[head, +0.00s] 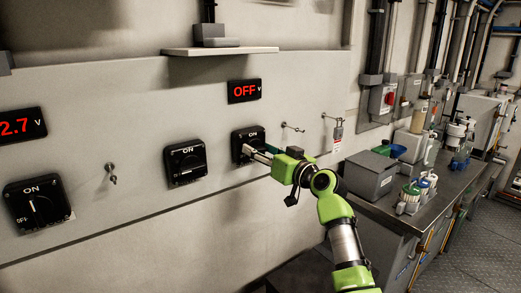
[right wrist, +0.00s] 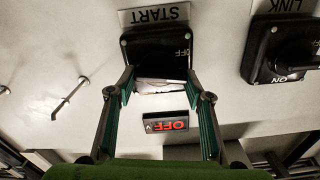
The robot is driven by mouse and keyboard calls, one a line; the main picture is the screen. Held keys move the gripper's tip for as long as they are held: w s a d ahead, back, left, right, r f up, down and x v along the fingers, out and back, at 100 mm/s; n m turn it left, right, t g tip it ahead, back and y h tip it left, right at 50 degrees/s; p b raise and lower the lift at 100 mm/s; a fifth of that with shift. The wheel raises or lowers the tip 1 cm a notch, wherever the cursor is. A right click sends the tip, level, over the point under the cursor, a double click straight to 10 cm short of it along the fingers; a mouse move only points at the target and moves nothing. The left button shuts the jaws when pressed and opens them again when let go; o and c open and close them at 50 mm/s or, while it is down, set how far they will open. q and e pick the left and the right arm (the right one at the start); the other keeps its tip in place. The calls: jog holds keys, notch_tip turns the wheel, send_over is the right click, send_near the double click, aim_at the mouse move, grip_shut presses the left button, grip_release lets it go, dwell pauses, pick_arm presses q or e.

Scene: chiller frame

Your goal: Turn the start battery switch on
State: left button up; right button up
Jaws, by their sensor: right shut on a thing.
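The start battery switch (head: 238,137) is a black square rotary switch on the grey wall panel, below a display (head: 244,91) reading OFF in red. In the right wrist view, which is upside down, the switch (right wrist: 155,45) sits beside a START label (right wrist: 158,14). My right gripper (head: 252,152) reaches it from the right with its fingertips at the switch front. In the wrist view the two fingers (right wrist: 159,78) stand either side of the knob, shut on it. The knob's exact angle is mostly hidden. My left gripper is not in view.
The link switch (head: 185,162) is left of the start switch, and another switch (head: 37,203) is further left. A display (head: 21,124) reads 2.7 V. A bench (head: 422,205) with a grey box (head: 371,175) stands at right.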

jog(key=m+p, duration=0.1)
jog(key=m, duration=0.3)
jog(key=shift+r+m+p, duration=0.1)
jog(key=shift+m+p, duration=0.2)
jog(key=shift+p, duration=0.1)
jog(key=m+p, duration=0.1)
jog(key=m, duration=0.2)
jog(key=shift+w+d+m+p, duration=0.1)
jog(key=shift+d+m+p, duration=0.05)
jog(key=shift+m+p, duration=0.25)
jog(key=m+p, duration=0.2)
jog(key=m, duration=0.1)
jog(key=shift+d+f+m+p, duration=0.15)
jog(key=shift+m+p, duration=0.35)
jog(key=shift+m, duration=0.6)
jog(key=shift+a+f+m+p, duration=0.1)
jog(key=shift+m+p, duration=0.35)
jog(key=shift+m, duration=0.65)
jog(key=o, duration=1.1)
jog(key=shift+d, duration=0.1)
